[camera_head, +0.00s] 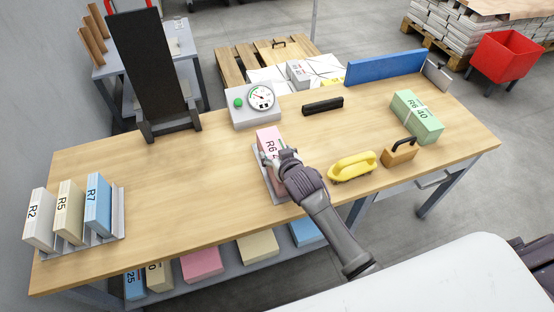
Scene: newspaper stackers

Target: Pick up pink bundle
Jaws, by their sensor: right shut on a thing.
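The pink bundle (267,138), with dark lettering on it, is at the middle of the wooden table, on or over a small grey plate (259,179). My right gripper (274,155) is shut on the pink bundle from the front right side. The gripper and arm hide much of the bundle's lower part, so I cannot tell whether it is clear of the plate. My left gripper is not in view.
A scale with a dial (261,97) and a black bar (322,106) lie behind. White, cream and blue bundles (98,205) stand at left. The table's left middle is clear.

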